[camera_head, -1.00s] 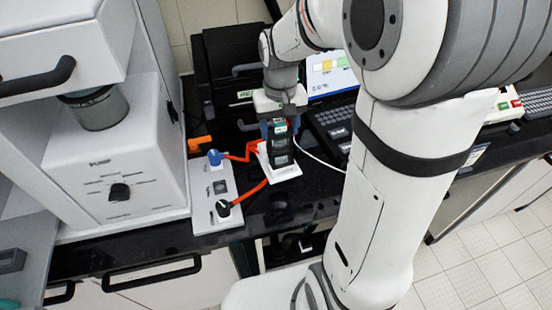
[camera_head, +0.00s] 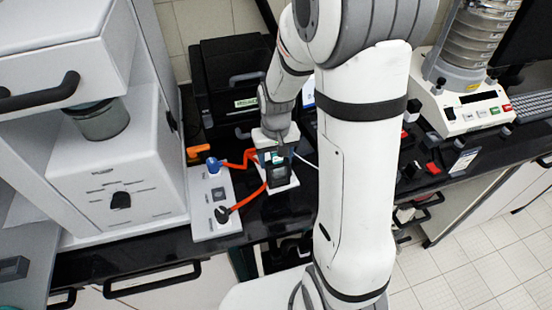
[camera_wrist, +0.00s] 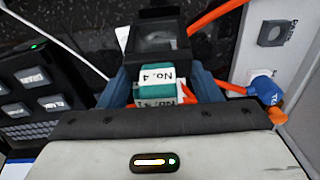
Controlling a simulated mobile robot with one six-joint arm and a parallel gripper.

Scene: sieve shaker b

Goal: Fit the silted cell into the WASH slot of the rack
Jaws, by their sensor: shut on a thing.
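My gripper (camera_head: 275,157) is shut on a dark cell (camera_head: 277,176) with a teal top part. In the wrist view the cell (camera_wrist: 165,42) sits between the blue fingers of my gripper (camera_wrist: 165,88), with a white "No. 4" label facing the camera. In the head view the cell is over a small white stand (camera_head: 290,183); I cannot tell whether it touches it. No slot marked WASH is readable, and I cannot pick out the rack for sure.
A white panel (camera_head: 203,230) with a blue knob (camera_head: 214,165) and red-orange cables lies close on the left, beside the pump box (camera_head: 150,170). A black case (camera_head: 240,80) stands behind. The sieve shaker (camera_head: 460,105) is at the right. My arm hides the middle of the bench.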

